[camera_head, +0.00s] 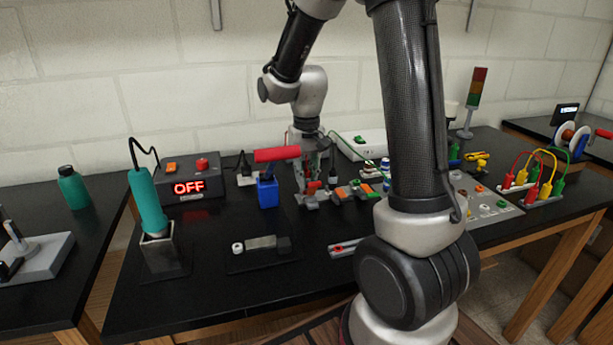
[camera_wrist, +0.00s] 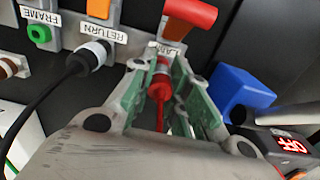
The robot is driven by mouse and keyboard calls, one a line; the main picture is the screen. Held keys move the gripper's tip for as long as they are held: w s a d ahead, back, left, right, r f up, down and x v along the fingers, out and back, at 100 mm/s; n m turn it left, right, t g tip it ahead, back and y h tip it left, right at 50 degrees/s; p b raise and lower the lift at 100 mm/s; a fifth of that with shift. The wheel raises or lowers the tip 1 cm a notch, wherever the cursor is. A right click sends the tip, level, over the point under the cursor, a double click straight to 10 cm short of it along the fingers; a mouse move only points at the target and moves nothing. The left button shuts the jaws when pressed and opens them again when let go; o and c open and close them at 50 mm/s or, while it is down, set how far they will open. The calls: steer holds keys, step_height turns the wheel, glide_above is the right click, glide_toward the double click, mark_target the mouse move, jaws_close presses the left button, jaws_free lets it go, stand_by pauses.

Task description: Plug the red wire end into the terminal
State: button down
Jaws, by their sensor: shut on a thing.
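My gripper (camera_wrist: 165,68) is shut on the red wire end (camera_wrist: 159,82), a red plug between its green-lined fingers. A red wire runs from the plug toward the bottom of the wrist view. The plug's tip faces the terminal block (camera_wrist: 175,28), which has an orange part and a partly hidden label. The fingers cover the contact area, so I cannot tell whether the tip is inside the terminal. In the head view my gripper (camera_head: 313,178) is low over the bench among the terminal blocks, and the plug is hard to make out.
A black plug (camera_wrist: 82,62) sits at the RETURN label, left of my gripper. A green FRAME socket (camera_wrist: 39,33) is farther left. A red cylinder (camera_wrist: 190,12) stands close beyond the fingers. A blue box (camera_head: 268,191) and an OFF display (camera_head: 188,187) are nearby.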

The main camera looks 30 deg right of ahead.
steer(key=shift+f, duration=0.4)
steer(key=c, duration=1.3)
jaws_free()
steer(key=shift+r, duration=0.1)
step_height(320, 180, up, 12)
steer(key=shift+f, duration=0.1)
